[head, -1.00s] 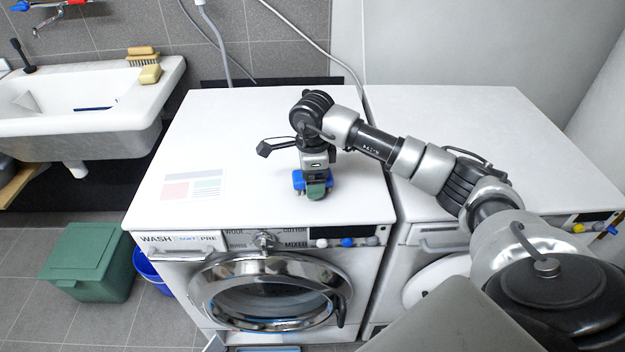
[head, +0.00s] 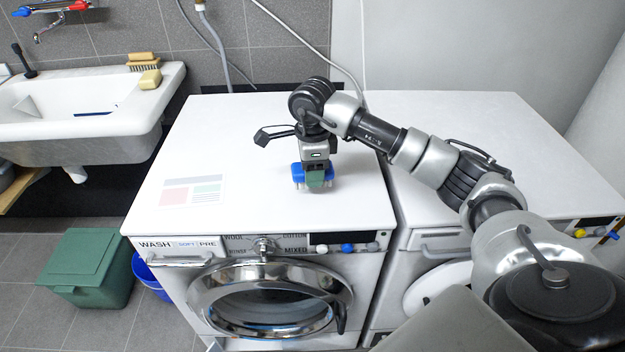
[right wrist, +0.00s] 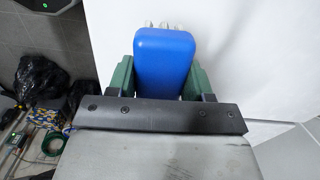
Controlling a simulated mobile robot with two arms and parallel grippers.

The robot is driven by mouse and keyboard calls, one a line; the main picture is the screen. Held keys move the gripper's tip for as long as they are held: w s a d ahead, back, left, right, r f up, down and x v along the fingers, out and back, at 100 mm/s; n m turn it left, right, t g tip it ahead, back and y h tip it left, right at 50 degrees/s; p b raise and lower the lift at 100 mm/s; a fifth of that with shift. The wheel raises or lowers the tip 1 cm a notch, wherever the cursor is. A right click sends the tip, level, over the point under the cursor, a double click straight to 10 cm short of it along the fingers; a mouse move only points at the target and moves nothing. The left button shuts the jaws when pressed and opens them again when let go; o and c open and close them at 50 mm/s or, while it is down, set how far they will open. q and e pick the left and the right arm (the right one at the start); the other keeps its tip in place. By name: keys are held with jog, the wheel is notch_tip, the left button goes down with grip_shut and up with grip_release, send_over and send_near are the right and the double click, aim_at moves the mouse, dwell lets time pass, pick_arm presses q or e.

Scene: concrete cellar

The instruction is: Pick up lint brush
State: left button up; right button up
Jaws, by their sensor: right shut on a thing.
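The lint brush (head: 298,174) is a blue block with pale bristle-like tips, above the top of the left washing machine (head: 250,140). My right gripper (head: 315,179), with green fingers, points down and is shut on it. In the right wrist view the blue brush (right wrist: 164,62) sits between the two green fingers (right wrist: 163,80), with its pale tips at the far end. It appears slightly above the white top; the exact gap is hard to tell. My left gripper is not in view.
A second white machine (head: 480,140) stands on the right. A sink (head: 90,120) at the left holds a wooden brush (head: 143,67) and a yellowish block (head: 150,79). A green bin (head: 90,268) and blue bucket (head: 150,275) stand on the floor. The machine top is mostly clear.

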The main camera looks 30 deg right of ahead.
jog(key=s+a+r, duration=0.6)
jog(key=s+r, duration=0.1)
jog(key=s, duration=0.2)
jog(key=shift+s+a+r+b, duration=0.2)
jog(key=shift+s+b, duration=0.1)
jog(key=shift+s, duration=0.1)
